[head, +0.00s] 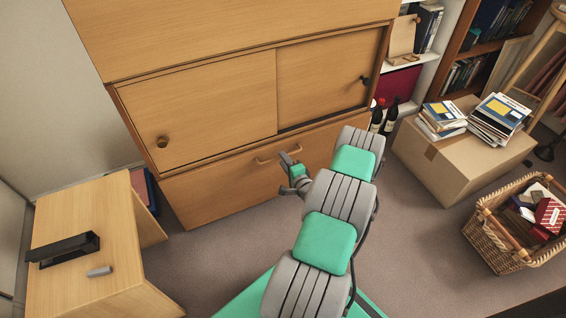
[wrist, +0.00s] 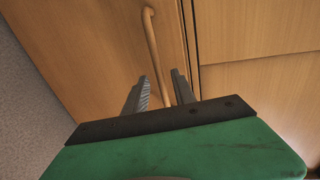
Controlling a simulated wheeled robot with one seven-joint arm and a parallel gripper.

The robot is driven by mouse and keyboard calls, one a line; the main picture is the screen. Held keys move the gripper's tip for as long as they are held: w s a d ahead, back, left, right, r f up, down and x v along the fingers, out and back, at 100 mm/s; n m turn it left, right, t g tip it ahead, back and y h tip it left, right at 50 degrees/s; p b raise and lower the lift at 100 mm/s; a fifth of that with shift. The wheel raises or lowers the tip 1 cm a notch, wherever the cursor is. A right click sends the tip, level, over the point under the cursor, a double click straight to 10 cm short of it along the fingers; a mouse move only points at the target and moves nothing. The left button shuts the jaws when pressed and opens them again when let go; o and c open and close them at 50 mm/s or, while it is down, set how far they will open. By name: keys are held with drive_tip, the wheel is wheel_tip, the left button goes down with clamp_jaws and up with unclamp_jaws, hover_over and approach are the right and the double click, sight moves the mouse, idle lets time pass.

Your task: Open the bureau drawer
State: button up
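The wooden bureau (head: 200,105) stands against the wall. Its wide bottom drawer (head: 215,190) looks shut, its front flush with the body. The drawer's wooden bar handle (head: 265,160) sits at the middle of its front; its right part is near my gripper. My gripper (head: 288,160) is at the drawer front, at the handle's right part. In the wrist view, the handle (wrist: 151,38) runs between the two fingers of my gripper (wrist: 160,75). The fingers are apart, with a gap showing on each side of the bar. The handle's near end is hidden behind the gripper body.
A cardboard box (head: 455,165) with books and a wicker basket (head: 510,250) stand at the right. Dark bottles (head: 390,118) stand beside the bureau. Carpet is clear before the drawer.

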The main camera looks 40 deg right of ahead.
drive_tip(key=shift+x, duration=0.8)
drive_tip(key=shift+c, duration=0.4)
drive_tip(key=shift+a, duration=0.1)
clamp_jaws()
